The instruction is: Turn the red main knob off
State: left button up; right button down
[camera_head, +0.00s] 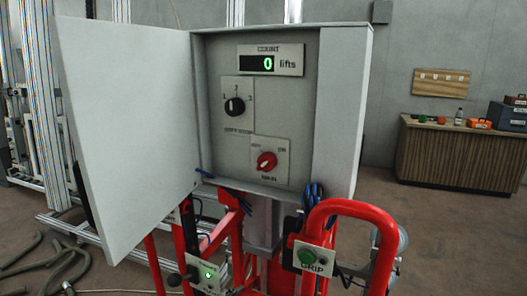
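The red main knob (266,161) is a round red dial with a pale pointer mark. It sits on a white label plate (284,154) low on the back panel inside the grey control box (345,100). The plate has small text at its upper left and upper right, and more below the knob; the text is too small to read surely. The pointer mark looks slanted, but I cannot tell surely which position it marks. The box door (130,120) stands wide open to the left. Neither of my grippers is in view.
Above the red knob are a black selector knob (235,106) and a count display (271,60) reading 0 lifts. Below, a red handle frame (350,208) carries a green GRIP button (306,256). A lit green button (208,273) is at lower left. A wooden cabinet (455,158) stands at right.

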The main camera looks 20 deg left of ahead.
pick_arm(q)
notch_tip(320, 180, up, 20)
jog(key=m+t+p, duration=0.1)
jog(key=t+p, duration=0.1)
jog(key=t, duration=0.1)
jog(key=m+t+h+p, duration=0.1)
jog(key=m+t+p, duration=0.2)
send_near(263, 166)
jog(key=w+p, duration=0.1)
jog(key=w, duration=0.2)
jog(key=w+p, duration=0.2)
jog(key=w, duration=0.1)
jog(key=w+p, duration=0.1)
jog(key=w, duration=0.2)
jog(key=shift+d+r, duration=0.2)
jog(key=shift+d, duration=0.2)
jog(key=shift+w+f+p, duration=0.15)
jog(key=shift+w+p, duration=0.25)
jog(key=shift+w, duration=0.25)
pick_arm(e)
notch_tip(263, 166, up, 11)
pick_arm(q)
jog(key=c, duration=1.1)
